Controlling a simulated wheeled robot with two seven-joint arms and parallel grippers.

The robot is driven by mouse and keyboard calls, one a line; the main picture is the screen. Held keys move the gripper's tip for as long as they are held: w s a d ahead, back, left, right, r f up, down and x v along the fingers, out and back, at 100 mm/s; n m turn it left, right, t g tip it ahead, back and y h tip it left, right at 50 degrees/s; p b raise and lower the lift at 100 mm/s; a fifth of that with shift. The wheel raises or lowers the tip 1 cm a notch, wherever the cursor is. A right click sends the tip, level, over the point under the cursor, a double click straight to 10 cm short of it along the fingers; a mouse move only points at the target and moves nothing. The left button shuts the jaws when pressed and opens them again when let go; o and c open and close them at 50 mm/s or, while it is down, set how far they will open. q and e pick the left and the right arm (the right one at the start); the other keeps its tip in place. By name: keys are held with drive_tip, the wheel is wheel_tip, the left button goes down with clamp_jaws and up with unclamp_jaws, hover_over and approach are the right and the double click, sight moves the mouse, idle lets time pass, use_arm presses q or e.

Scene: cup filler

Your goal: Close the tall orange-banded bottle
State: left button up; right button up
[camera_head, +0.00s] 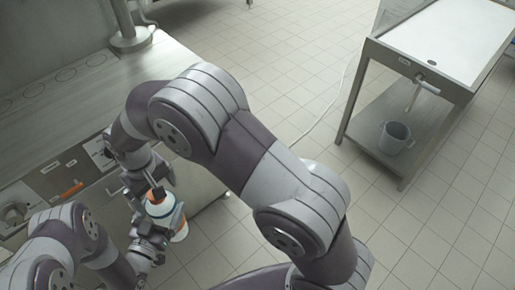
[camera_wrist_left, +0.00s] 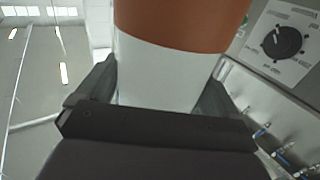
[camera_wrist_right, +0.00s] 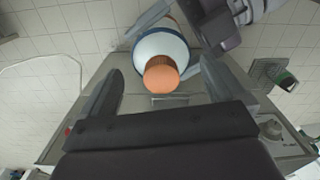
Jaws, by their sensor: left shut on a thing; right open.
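The tall bottle (camera_head: 162,210) is white with an orange band and a blue ring near its top. My left gripper (camera_head: 158,236) is shut on its side; the left wrist view shows the white body and orange band (camera_wrist_left: 175,22) between the fingers. In the right wrist view the bottle's white shoulder (camera_wrist_right: 160,45) carries an orange ribbed cap (camera_wrist_right: 161,77). I cannot tell how tightly the cap sits. My right gripper (camera_head: 157,190) is open above the bottle top, its fingers on either side of the cap and apart from it.
A steel counter (camera_head: 60,110) with a front panel and a knob (camera_head: 14,213) stands at the left, close to both grippers. Open tiled floor lies between.

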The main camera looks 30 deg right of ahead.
drive_tip(key=n, duration=0.2)
drive_tip(key=shift+d+n, duration=0.1)
drive_tip(key=shift+n, duration=0.2)
wheel_tip(320, 180, up, 7)
drive_tip(key=shift+w+f, duration=0.1)
drive_tip(key=shift+w, duration=0.05)
drive_tip(key=w+d+f+m, duration=0.1)
drive_tip(key=d+f+m, duration=0.3)
drive_tip(key=d+f, duration=0.55)
drive_tip(key=w+d+f+m, duration=0.1)
drive_tip(key=d+f+m, duration=0.2)
drive_tip(key=d+f, duration=0.7)
drive_tip(key=d+r+m, duration=0.2)
drive_tip(key=d+r, duration=0.7)
drive_tip(key=r, duration=0.1)
drive_tip(key=shift+r, duration=0.25)
drive_tip(key=shift+s+d, duration=0.1)
